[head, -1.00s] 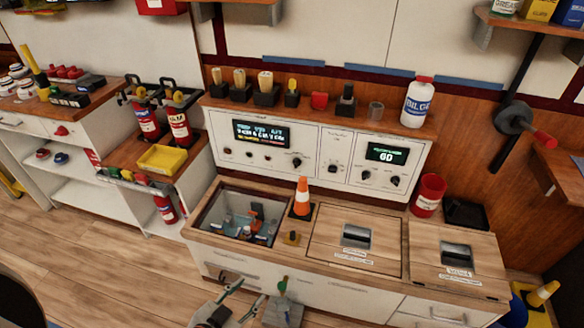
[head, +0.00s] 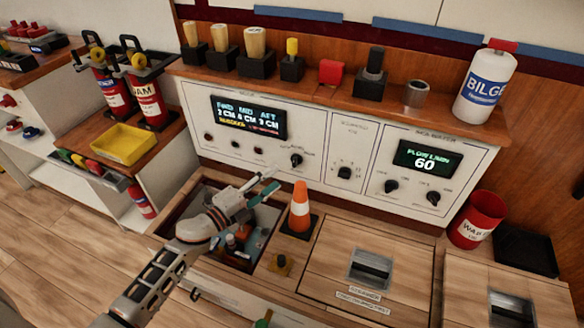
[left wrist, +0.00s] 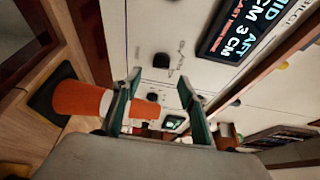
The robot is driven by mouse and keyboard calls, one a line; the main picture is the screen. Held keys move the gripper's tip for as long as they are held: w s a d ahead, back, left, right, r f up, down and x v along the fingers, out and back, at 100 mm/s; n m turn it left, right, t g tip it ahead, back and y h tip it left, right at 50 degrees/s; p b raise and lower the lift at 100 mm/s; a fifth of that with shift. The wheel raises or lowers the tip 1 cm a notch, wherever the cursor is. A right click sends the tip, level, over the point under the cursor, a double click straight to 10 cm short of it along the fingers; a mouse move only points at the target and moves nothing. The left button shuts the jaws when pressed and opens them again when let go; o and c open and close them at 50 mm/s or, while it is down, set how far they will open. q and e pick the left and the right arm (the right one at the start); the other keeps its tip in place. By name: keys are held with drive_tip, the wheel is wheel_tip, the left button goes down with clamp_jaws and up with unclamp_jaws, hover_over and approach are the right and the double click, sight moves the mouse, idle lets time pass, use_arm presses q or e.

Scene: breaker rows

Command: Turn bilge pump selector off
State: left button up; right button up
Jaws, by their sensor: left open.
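The bilge pump selector appears to be the black knob (head: 296,160) at the lower right of the left white panel, below the lit display (head: 248,117). Its pointer setting is too small to read. My left gripper (head: 267,182) is open and empty, in front of and below this knob, a short gap away. In the left wrist view, the knob (left wrist: 160,60) shows just beyond the two open fingertips (left wrist: 159,83), off to one side of the gap between them. Another black knob (left wrist: 152,97) lies farther off. My right gripper is not in view.
An orange and white cone (head: 300,207) stands on the counter close to the right of my left gripper. An open bin (head: 181,208) lies under my left arm. Several tools stand on the shelf above. The right panel (head: 460,165) has a display reading 60.

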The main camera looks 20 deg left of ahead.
sight(295, 162)
use_arm(q)
drive_tip(key=b+x, duration=0.1)
drive_tip(key=x, duration=0.6)
drive_tip(key=shift+w+d+r, duration=0.15)
drive_tip(key=shift+w, duration=0.1)
drive_tip(key=c, duration=1.1)
